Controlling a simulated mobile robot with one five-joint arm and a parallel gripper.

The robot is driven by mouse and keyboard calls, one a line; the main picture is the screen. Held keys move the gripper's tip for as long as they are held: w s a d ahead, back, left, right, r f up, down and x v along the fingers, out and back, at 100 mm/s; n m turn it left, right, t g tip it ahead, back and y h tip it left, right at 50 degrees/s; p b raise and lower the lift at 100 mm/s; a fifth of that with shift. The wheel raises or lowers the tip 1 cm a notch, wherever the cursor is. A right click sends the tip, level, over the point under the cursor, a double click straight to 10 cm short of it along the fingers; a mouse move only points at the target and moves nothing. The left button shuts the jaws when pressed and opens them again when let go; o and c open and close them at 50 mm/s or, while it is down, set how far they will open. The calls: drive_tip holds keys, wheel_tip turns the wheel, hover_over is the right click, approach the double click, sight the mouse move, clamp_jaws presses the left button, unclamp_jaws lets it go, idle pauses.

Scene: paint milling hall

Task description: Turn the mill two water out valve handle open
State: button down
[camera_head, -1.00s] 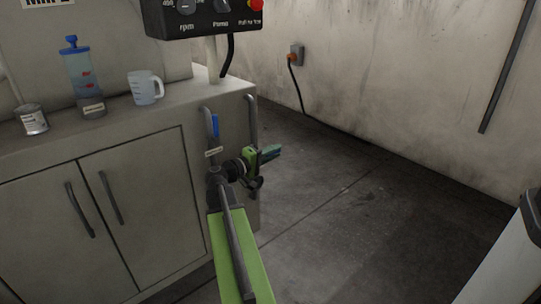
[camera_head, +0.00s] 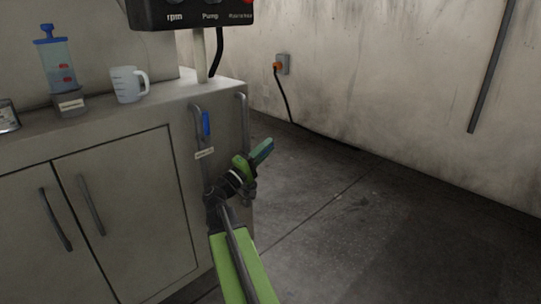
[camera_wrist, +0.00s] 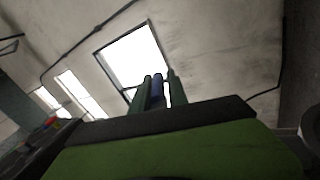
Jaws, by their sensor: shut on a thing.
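My gripper (camera_head: 262,152) is at the right pipe (camera_head: 243,112) on the end of the mill cabinet, tilted up and to the right. In the wrist view my gripper (camera_wrist: 158,88) is shut on a blue valve handle (camera_wrist: 157,86), which shows between the two green fingers. In the head view the fingers mostly hide this handle. A second blue handle (camera_head: 206,124) stands upright along the left pipe (camera_head: 197,140), apart from my gripper, with a small white label (camera_head: 204,153) below it. The label's text is too small to read.
The cabinet top holds a measuring jug (camera_head: 126,84) and a blue-topped cylinder (camera_head: 58,65). A black control box (camera_head: 190,14) overhangs the cabinet end. A power cable (camera_head: 285,100) runs from the wall socket to the floor. The floor (camera_head: 360,220) to the right is clear.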

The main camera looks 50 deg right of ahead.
drive_tip(key=shift+s+d, duration=0.1)
drive_tip(key=shift+s, duration=0.05)
drive_tip(key=c, duration=1.4)
unclamp_jaws()
drive_tip(key=shift+r, duration=0.1)
drive_tip(key=shift+c, duration=0.2)
drive_tip(key=shift+o, duration=0.3)
drive_tip(key=shift+a, duration=0.2)
drive_tip(key=w+a, duration=0.1)
drive_tip(key=a, duration=1.2)
drive_tip(key=shift+w+f, duration=0.15)
drive_tip(key=shift+f, duration=0.1)
